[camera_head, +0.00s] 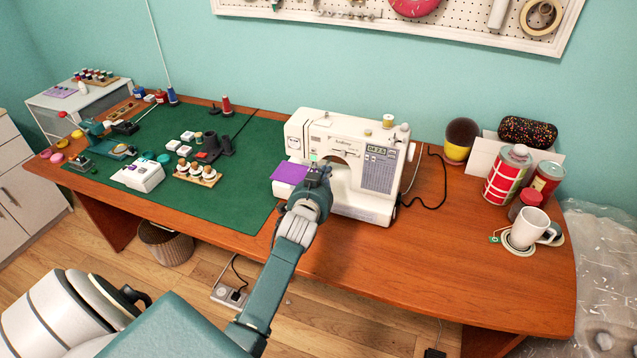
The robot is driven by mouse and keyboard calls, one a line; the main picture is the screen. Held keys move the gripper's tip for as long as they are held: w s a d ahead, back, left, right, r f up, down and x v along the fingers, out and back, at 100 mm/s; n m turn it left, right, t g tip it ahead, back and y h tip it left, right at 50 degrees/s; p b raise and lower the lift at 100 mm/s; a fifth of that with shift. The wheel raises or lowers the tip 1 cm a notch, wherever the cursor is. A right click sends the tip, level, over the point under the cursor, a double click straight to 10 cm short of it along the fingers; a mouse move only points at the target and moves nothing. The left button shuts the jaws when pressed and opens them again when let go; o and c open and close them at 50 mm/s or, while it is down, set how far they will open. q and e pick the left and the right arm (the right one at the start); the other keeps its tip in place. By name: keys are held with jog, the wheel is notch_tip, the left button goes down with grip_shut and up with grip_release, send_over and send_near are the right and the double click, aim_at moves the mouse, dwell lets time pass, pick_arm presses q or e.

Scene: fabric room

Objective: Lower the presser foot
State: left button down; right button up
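The white sewing machine (370,155) stands on the wooden table, with its needle end toward the left. A purple cloth (290,172) lies at the machine's left, beside the gripper. My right gripper is not in view.
A green cutting mat (225,195) left of the machine holds spools, small boxes and a wooden tray (198,176). A white mug (529,228), tins and a black cable are on the right. The table front right of the machine is clear.

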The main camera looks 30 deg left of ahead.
pick_arm(q)
jog(key=v, duration=0.8)
jog(key=shift+s, duration=0.35)
jog(key=shift+d, duration=0.1)
jog(key=s+d+f+g+h, duration=0.2)
jog(key=s+d+f+g, duration=0.3)
jog(key=s, duration=0.5)
jog(key=s+d+f+g+h, duration=0.25)
jog(key=s+d, duration=0.45)
jog(key=s, duration=0.4)
jog(key=s+d+f+g+h, duration=0.1)
jog(key=s+d+f+g, duration=0.35)
jog(key=s, duration=0.55)
notch_tip(320, 180, down, 26)
jog(key=s, duration=0.2)
jog(key=s+a+f+g, duration=0.1)
jog(key=s+a+f, duration=0.1)
jog(key=s+f, duration=1.5)
jog(key=shift+s+f+g, duration=0.2)
jog(key=shift+s+g, duration=0.05)
jog(key=shift+g, duration=0.05)
